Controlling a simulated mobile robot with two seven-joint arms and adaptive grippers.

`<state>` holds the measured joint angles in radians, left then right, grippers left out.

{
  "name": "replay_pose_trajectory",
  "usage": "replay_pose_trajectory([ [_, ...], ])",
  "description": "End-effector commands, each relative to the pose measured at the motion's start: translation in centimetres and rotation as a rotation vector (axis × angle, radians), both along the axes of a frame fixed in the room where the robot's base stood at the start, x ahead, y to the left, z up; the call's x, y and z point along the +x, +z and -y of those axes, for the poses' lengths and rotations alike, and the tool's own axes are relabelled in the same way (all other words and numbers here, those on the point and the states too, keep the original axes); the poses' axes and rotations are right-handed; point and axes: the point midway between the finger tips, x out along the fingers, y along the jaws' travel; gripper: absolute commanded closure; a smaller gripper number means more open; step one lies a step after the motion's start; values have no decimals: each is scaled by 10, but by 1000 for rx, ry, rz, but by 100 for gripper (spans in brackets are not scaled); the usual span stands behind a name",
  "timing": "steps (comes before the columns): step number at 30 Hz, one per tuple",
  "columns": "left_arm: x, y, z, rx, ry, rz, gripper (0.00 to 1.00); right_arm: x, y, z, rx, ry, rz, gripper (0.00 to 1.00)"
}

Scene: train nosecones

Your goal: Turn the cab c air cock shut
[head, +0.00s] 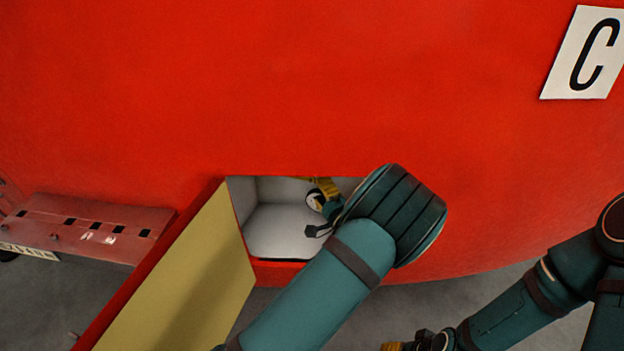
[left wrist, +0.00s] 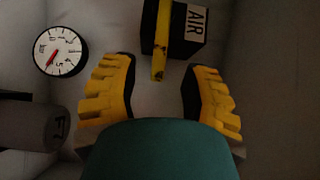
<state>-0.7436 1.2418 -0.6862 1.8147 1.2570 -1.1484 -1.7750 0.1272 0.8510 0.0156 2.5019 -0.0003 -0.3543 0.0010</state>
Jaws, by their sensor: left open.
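The cab C air cock (left wrist: 190,32) shows in the left wrist view as a black block with an "AIR" label. Its yellow lever (left wrist: 161,40) points down the picture, and its lower end lies between my fingertips. My left gripper (left wrist: 160,68) is open, with a yellow-padded finger on each side of the lever end and visible gaps on both sides. In the head view my left arm reaches into the open hatch (head: 280,236) and its wrist hides most of the gripper and cock. Part of my right gripper (head: 393,346) shows at the bottom edge.
A round white gauge (left wrist: 60,50) and a dark grey cylinder (left wrist: 30,122) are left of the cock. The yellow-lined hatch door (head: 180,275) hangs open to the lower left. A "C" plate (head: 590,52) is on the red nosecone (head: 300,90). Grey compartment walls are close around the gripper.

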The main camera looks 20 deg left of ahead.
Motion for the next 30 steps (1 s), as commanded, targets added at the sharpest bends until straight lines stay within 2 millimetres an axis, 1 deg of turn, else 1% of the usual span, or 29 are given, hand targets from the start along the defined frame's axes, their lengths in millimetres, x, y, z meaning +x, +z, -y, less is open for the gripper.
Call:
replay_pose_trajectory([
  [1,7,-1,-8,-1,3,2,54,0,-3,0,0,0,1,53],
  [3,17,-2,-17,-1,3,1,54,1,-5,0,0,-1,2,53],
  [6,28,-1,-28,0,2,0,54,1,-8,0,0,-1,4,53],
  [10,40,-1,-38,-1,0,1,54,2,-10,0,-1,-2,5,53],
  [15,46,-1,-44,-1,0,-1,54,2,-11,0,-1,-1,6,53],
  [24,47,0,-44,-1,0,-1,55,2,-11,0,-1,-1,6,53],
  [26,47,0,-44,-1,0,-1,76,2,-11,0,-1,-1,6,53],
  [27,47,0,-44,-1,0,-1,90,2,-11,0,-1,-1,6,53],
  [28,47,0,-44,-1,0,-1,100,2,-11,0,-1,-1,6,53],
  [30,47,0,-44,-1,0,-1,100,2,-11,0,-1,-1,6,53],
])
